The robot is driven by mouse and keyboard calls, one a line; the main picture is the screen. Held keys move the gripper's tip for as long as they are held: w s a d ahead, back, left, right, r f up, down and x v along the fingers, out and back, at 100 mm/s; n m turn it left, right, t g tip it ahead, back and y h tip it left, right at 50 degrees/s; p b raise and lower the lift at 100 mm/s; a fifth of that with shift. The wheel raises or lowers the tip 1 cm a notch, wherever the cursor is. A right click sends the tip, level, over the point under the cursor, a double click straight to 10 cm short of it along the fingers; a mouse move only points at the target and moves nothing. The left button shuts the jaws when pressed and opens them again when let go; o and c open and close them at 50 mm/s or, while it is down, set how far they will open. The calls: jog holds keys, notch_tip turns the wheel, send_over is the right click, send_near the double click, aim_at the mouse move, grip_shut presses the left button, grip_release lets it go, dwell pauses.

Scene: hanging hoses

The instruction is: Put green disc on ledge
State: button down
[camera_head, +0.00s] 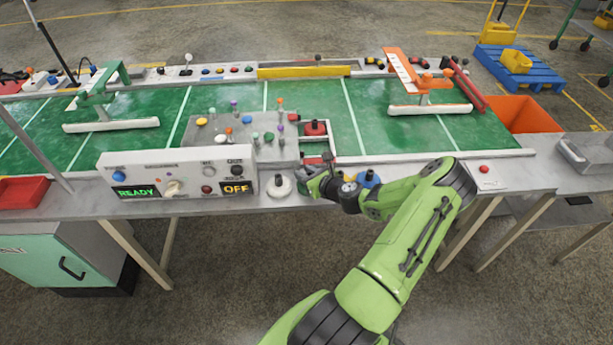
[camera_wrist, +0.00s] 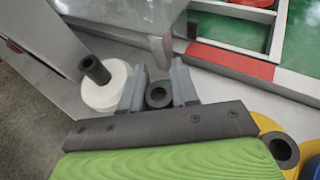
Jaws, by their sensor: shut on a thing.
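My gripper (camera_wrist: 158,80) is shut on a dark hollow knob (camera_wrist: 158,96), seen between its two grey fingers in the wrist view. The disc below this knob is hidden by the gripper, so I cannot confirm its colour. In the head view my gripper (camera_head: 310,180) is low over the grey front ledge (camera_head: 228,204) of the bench. A small green patch there could be the green disc or my gripper's cover; I cannot tell which. I cannot tell whether the held thing touches the ledge.
A white disc (camera_head: 279,187) with a dark knob stands just left of my gripper. A yellow disc (camera_wrist: 270,128) and a blue disc (camera_head: 368,178) are close on the right. A control box (camera_head: 180,175) stands farther left. A red-and-white frame (camera_wrist: 232,62) lies just behind.

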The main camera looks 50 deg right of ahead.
jog(key=c, duration=0.8)
grip_release()
jog(key=shift+c, duration=0.2)
